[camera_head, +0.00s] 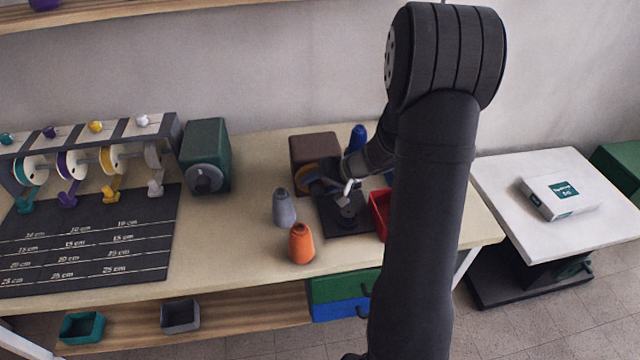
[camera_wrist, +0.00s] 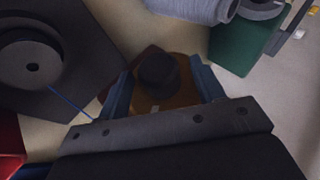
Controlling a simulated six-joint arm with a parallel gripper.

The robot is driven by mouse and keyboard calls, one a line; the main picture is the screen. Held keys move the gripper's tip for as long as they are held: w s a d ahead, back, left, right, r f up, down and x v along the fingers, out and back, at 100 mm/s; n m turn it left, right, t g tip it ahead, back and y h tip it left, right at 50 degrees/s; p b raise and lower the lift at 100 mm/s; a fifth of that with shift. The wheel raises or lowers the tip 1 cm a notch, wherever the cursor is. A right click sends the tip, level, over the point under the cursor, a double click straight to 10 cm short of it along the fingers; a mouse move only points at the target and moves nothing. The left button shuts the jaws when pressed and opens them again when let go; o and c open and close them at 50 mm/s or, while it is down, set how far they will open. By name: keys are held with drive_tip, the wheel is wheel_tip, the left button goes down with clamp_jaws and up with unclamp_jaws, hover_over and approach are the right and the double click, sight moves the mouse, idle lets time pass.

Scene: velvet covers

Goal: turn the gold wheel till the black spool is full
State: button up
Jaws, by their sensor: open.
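The gold wheel (camera_head: 307,177) is on the front of a brown box (camera_head: 315,147), partly hidden by my gripper (camera_head: 338,186). In the wrist view the gold wheel (camera_wrist: 183,97) carries a dark round knob (camera_wrist: 158,74). My open gripper (camera_wrist: 161,72) has one finger on each side of this knob; I cannot tell whether they touch it. The black spool (camera_wrist: 32,64) is at the left of the wrist view, with a blue thread running from it toward the gripper. The spool (camera_head: 348,213) stands on a dark plate in the head view; how much thread it holds is unclear.
A grey cone (camera_head: 284,208) and an orange cone (camera_head: 301,244) stand left of the dark plate (camera_head: 336,226). A red bin (camera_head: 380,214) is close on its right, partly behind my arm. A blue cone (camera_head: 358,138) is behind. A green machine (camera_head: 206,157) stands further left.

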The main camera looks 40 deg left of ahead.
drive_tip(key=c, duration=1)
drive_tip(key=shift+o, duration=0.2)
drive_tip(key=shift+w+d+f+m+g+y, duration=0.1)
drive_tip(key=shift+f+m+g+y, duration=0.1)
drive_tip(key=shift+g+y, duration=0.25)
drive_tip(key=shift+w+d+f+m+g+y, duration=0.1)
drive_tip(key=shift+m+g+y, duration=0.1)
drive_tip(key=shift+g+y, duration=0.25)
drive_tip(key=shift+m+g+y, duration=0.4)
drive_tip(key=shift+g+y, duration=0.3)
drive_tip(key=shift+y, duration=0.6)
drive_tip(key=o, duration=1)
drive_tip(key=shift+c, duration=0.2)
